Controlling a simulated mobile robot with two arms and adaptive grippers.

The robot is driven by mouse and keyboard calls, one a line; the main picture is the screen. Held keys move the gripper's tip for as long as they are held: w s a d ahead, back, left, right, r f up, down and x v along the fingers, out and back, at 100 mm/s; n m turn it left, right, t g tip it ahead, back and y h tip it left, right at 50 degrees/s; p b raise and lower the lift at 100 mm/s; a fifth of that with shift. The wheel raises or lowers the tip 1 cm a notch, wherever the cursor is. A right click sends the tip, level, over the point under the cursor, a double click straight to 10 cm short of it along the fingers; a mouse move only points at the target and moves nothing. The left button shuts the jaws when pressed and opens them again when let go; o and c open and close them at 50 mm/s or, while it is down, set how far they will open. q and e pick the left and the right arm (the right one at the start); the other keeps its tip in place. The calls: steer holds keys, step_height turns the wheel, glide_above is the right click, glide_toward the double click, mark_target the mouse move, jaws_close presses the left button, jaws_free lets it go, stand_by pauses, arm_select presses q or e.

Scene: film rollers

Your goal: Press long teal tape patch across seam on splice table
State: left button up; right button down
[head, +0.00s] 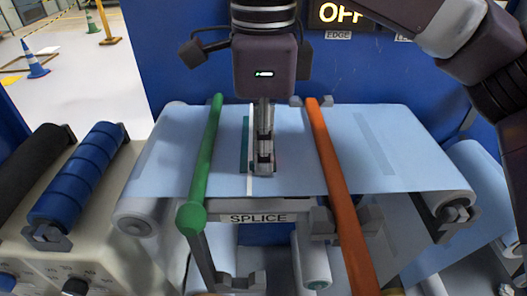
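The splice table (165,170) is covered by pale blue film and bears a SPLICE label on its front edge. A white seam line (250,184) runs front to back across the film. A dark teal tape patch (244,145) shows as a long narrow strip along the seam, just left of my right gripper; its right part may be hidden. My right gripper (264,170) points straight down, fingers close together, tips at or just above the film beside the seam. I cannot tell whether anything is between them. My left gripper is not in view.
A green bar (206,155) and an orange bar (338,185) flank the gripper across the table. A fainter strip (376,145) marks the film at right. Blue (80,175) and black (30,165) rollers stand left. A sign (341,13) reads OFF.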

steer(key=shift+f, duration=0.3)
stand_by(0.5)
stand_by(0.5)
steer(key=c, duration=2.1)
jaws_free()
steer(key=shift+o, duration=0.4)
steer(key=o, duration=0.6)
steer(key=shift+c, duration=0.2)
steer(key=shift+r, duration=0.15)
steer(key=shift+r+p, duration=2.45)
steer(key=shift+r, duration=1)
